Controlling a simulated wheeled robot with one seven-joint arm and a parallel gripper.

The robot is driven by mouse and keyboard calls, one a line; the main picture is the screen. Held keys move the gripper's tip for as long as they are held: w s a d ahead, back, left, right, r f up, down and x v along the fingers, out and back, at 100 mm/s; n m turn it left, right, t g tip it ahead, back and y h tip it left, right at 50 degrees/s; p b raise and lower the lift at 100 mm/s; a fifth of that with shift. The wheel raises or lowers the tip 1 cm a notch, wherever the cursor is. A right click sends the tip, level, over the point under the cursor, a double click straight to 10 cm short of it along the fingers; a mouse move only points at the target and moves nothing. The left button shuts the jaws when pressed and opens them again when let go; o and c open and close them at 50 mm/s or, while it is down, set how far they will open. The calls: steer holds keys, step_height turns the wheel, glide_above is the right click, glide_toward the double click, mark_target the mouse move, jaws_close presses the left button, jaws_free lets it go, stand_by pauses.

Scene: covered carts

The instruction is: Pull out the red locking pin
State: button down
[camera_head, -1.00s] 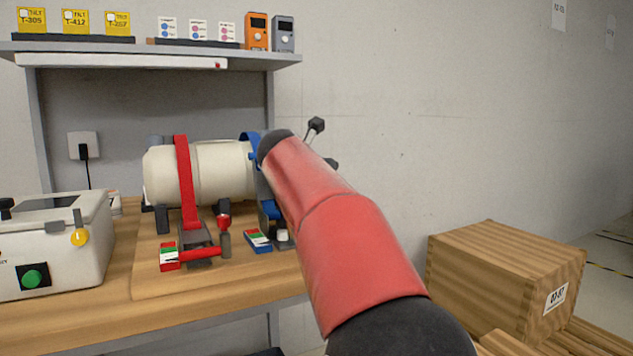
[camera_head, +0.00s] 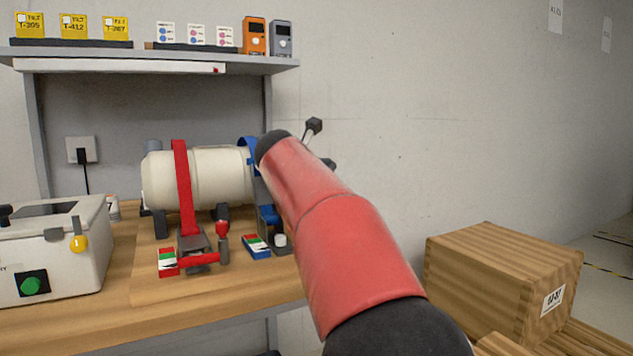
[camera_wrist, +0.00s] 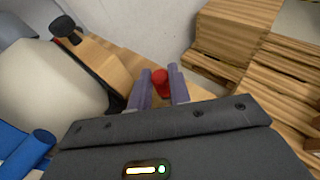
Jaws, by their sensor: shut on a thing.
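In the wrist view, a red piece (camera_wrist: 160,80), which looks like the red locking pin, sits between the two fingers of my gripper (camera_wrist: 158,90). The fingers are shut on it, and only its rounded upper part shows. In the head view my red arm hides the gripper and this piece. The cream tank (camera_head: 208,178) lies on the bench under a red strap (camera_head: 184,185) and a blue strap (camera_head: 250,145).
A black-tipped lever (camera_head: 313,126) rises behind my arm; a black knob (camera_wrist: 65,28) shows in the wrist view. A white box with a green button (camera_head: 60,250) stands left on the bench. Wooden crates (camera_head: 500,280) stand at the right. A shelf (camera_head: 150,58) hangs above.

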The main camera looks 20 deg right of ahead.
steer(key=shift+r+p, duration=0.9)
steer(key=shift+r, duration=0.2)
steer(key=shift+r, duration=0.2)
steer(key=shift+r, duration=1.1)
steer(key=shift+r, duration=0.15)
